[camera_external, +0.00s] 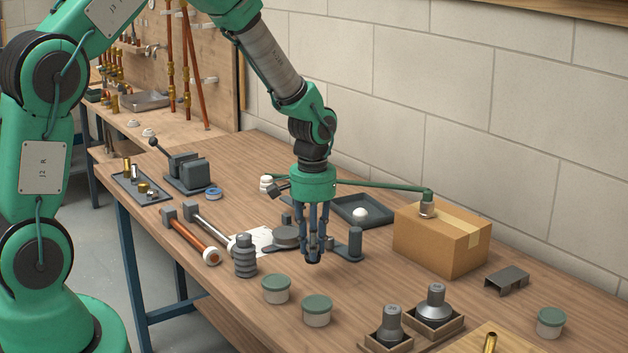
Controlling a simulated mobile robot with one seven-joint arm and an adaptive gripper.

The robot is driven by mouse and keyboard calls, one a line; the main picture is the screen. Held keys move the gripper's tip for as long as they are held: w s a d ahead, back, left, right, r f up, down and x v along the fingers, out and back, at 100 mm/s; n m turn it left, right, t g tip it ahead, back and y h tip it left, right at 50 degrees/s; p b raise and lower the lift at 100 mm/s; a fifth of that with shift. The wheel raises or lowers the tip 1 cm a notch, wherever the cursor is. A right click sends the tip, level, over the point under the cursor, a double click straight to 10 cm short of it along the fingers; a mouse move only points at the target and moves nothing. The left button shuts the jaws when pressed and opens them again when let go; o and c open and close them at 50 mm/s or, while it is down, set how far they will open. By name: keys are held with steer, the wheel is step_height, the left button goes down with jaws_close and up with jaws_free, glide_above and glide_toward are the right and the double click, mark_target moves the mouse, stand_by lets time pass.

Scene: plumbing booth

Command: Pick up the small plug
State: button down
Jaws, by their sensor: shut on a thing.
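My gripper (313,256) points straight down over the middle of the workbench, with its dark fingers closed around a small dark grey piece, which looks like the small plug (313,241). The fingers hide most of this piece. I cannot tell whether it touches the bench or the dark grey stand behind it. A ribbed grey plug (245,257) stands upright to the left of my gripper. Two more grey plugs stand in wooden trays at the front right: a narrower one (391,322) and a wider one (435,303).
Two green-lidded tubs (276,289) (317,310) stand just in front of my gripper. A dark grey stand with posts (355,244) is close behind and right. A cardboard box (440,240) stands farther right.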

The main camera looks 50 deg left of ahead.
step_height(320, 180, up, 6)
steer(key=shift+r+p, duration=0.1)
steer(key=shift+p, duration=0.3)
